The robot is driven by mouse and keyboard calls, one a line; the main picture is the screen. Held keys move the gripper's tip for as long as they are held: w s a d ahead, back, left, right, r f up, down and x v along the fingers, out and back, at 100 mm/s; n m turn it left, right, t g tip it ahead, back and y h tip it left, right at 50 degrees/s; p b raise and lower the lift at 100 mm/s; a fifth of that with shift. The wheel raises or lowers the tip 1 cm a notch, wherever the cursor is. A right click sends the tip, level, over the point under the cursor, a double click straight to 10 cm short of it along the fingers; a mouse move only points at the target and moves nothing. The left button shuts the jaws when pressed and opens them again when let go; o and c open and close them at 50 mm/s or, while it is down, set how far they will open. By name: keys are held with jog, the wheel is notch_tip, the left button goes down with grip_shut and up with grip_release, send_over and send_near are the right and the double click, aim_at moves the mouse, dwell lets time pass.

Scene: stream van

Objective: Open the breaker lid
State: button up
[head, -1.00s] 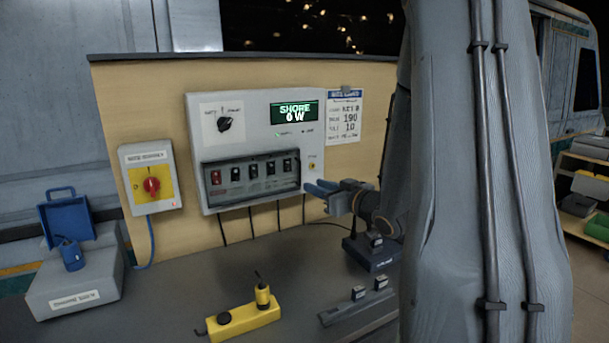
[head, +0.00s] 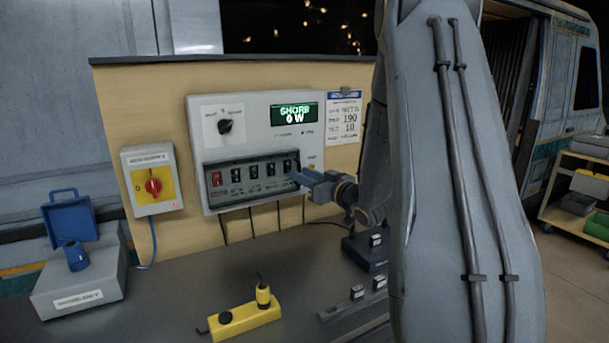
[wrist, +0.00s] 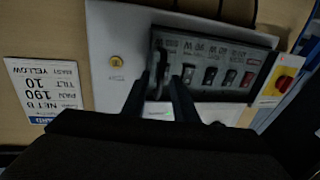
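The breaker lid (head: 252,180) is a dark-framed cover over a row of breaker switches on the grey panel (head: 262,134). It looks closed, but its clear part is hard to make out. My gripper (head: 292,178) is at the lid's right end in the head view, its fingers pointing left and covering that end. In the wrist view, the breaker row (wrist: 215,72) appears upside down. There, my gripper (wrist: 162,78) has a gap between its fingers, with a dark upright part of the lid at the tips. Whether the fingers touch it is unclear.
A black knob (head: 225,126) sits above the breakers. On the bench stand a blue-topped grey box (head: 80,284), a yellow block (head: 244,318) and a dark block (head: 366,250).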

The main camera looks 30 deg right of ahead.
jog(key=shift+c, duration=0.4)
grip_shut()
dwell(0.9)
